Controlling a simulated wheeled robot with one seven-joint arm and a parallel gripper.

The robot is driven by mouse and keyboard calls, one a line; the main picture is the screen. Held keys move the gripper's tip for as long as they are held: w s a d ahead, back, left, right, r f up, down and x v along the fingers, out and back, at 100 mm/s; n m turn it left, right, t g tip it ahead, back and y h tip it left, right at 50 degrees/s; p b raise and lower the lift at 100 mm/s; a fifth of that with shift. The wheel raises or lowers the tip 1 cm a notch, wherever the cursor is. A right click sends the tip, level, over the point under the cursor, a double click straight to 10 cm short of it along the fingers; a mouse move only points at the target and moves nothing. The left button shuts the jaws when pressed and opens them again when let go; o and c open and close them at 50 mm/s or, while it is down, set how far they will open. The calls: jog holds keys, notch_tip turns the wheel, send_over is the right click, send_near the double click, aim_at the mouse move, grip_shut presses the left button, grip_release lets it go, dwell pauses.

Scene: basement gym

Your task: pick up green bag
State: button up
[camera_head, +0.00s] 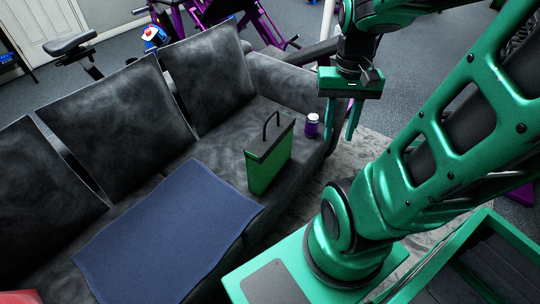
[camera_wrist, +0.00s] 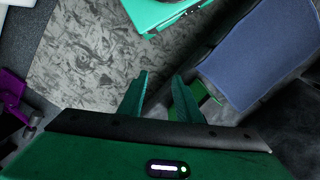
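The green bag (camera_head: 266,160) stands upright on the right part of the dark sofa seat. It has green sides, a dark top and a dark loop handle. My gripper (camera_head: 340,138) is to the right of the bag and apart from it in the head view, its two green fingers pointing down and spread, with nothing between them. In the wrist view the fingers of my gripper (camera_wrist: 160,98) are also apart. A small green piece, likely the bag (camera_wrist: 205,92), shows just beyond the right finger; most of it is hidden there.
A purple bottle with a white cap (camera_head: 312,125) stands on the sofa between bag and gripper. A blue cloth (camera_head: 165,235) covers the middle seat of the sofa (camera_head: 120,110). A patterned rug (camera_wrist: 95,50) lies on the floor. Purple gym equipment (camera_head: 270,35) stands behind the sofa.

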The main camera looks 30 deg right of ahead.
jog(key=w+d+f+m+g+y, duration=0.1)
jog(key=w+d+f+m+y, duration=0.2)
jog(key=f, duration=0.4)
jog(key=m+t+y, duration=0.7)
jog(key=m+t, duration=0.9)
jog(key=m, duration=0.1)
send_near(278, 126)
notch_tip(278, 126, up, 3)
jog(key=shift+r+x, duration=0.15)
jog(key=shift+x, duration=1.55)
jog(key=shift+r+x, duration=0.2)
jog(key=shift+x, duration=1.5)
jog(key=shift+r+x, duration=0.15)
jog(key=shift+x, duration=1.55)
jog(key=shift+c, duration=0.3)
